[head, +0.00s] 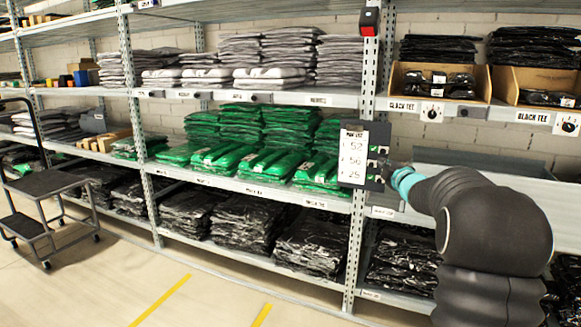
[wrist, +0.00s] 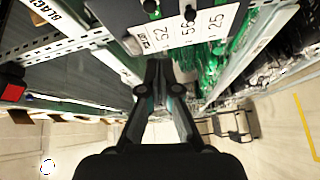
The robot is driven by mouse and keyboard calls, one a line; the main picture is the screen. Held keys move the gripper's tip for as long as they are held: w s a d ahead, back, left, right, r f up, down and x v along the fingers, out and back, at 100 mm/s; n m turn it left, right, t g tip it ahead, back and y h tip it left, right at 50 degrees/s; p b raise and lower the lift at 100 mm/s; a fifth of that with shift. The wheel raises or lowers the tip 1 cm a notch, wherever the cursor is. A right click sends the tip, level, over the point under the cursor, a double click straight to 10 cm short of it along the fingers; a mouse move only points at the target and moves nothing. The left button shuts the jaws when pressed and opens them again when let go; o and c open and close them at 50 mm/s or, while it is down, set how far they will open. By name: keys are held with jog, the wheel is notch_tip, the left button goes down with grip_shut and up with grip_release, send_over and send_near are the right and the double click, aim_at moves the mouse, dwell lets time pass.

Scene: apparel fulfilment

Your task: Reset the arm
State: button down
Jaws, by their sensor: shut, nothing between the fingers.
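My gripper (wrist: 159,70) points at a dark panel in the wrist view, with its two fingers together and nothing between them. In the head view my gripper (head: 389,171) is small and dark, at the right edge of the panel, beyond the teal ring of my arm. The dark panel (head: 380,133) is fixed to a shelf upright and carries a white sheet reading 52, 56 and 25, with small green lights beside it. The panel (wrist: 120,14) also shows at the top of the wrist view. I cannot tell whether the fingertips touch it.
Shelves hold green bagged garments (head: 262,160), grey folded stacks (head: 290,55) and black bagged garments (head: 240,222). Cardboard bins (head: 485,82) sit on the right upper shelf. A red-and-black device (head: 369,21) is on the upright. A step cart (head: 48,184) stands left. The front floor is clear.

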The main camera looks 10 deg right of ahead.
jog(key=s+d+f+m+g+h, duration=0.2)
jog(key=d+f+m, duration=0.1)
jog(key=f+m, duration=0.15)
jog(key=s+d+f+m+g+h, duration=0.2)
jog(key=d+f+m+g, duration=0.1)
jog(key=f, duration=0.3)
jog(key=s+a+f+m+g+h, duration=0.1)
jog(key=s+a+f+m+g, duration=0.2)
jog(key=s, duration=0.5)
jog(key=s+a+m+g+y, duration=0.1)
jog(key=s+a+m, duration=0.1)
jog(key=s+a, duration=0.6)
jog(key=s+a+r+m+g+y+p, duration=0.1)
jog(key=s+a, duration=0.7)
jog(key=s, duration=0.9)
jog(key=s+a+m+g+y, duration=0.2)
jog(key=s+a, duration=0.6)
jog(key=s, duration=0.5)
jog(key=shift+s+r+m+g, duration=0.15)
jog(key=shift+s+m+g, duration=0.1)
jog(key=shift+m+g, duration=0.1)
